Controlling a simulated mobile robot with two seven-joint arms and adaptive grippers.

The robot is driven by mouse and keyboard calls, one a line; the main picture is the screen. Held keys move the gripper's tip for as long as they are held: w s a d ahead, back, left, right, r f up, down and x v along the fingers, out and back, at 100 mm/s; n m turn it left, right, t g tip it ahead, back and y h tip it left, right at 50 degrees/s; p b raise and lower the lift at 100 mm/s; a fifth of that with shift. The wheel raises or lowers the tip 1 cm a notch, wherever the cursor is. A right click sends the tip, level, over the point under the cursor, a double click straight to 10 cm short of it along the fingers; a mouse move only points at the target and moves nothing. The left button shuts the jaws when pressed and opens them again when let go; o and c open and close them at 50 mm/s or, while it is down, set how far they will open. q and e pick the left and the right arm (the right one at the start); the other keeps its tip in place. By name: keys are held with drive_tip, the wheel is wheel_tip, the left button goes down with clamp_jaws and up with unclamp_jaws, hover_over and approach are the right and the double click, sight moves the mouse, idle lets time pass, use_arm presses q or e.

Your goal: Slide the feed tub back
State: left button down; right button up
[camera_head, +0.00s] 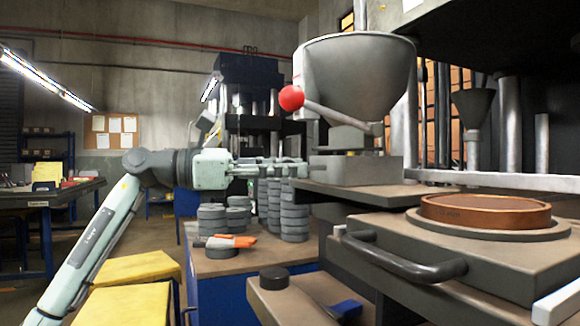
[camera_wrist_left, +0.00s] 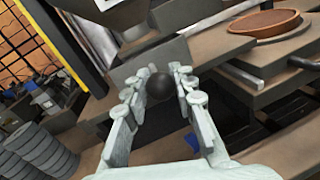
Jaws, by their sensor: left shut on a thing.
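The feed tub (camera_head: 358,85) is a grey funnel-shaped hopper on a squared base block (camera_head: 356,170), which stands on a brown-topped ledge. A lever with a red ball (camera_head: 291,98) sticks out at its left. My left gripper (camera_head: 294,170) reaches in from the left, level with the base block. In the left wrist view its fingers (camera_wrist_left: 158,78) are on either side of a dark round knob (camera_wrist_left: 160,86) in front of the block, shut on it. The head view hides the knob behind the fingers. My right gripper is not in view.
A brown ring mould (camera_head: 485,211) sits on a plate at right, above a drawer-like block with a dark bar handle (camera_head: 402,262). Stacks of grey discs (camera_head: 289,210) and orange-grey gloves (camera_head: 231,241) lie on the bench below my left gripper. Yellow-topped stools (camera_head: 130,268) stand at left.

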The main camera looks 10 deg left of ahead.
use_arm(q)
drive_tip(key=shift+w+a, duration=0.2)
drive_tip(key=shift+a, duration=0.05)
drive_tip(key=c, duration=1.2)
unclamp_jaws()
drive_tip(key=shift+w, duration=0.1)
drive_tip(key=v, duration=1.2)
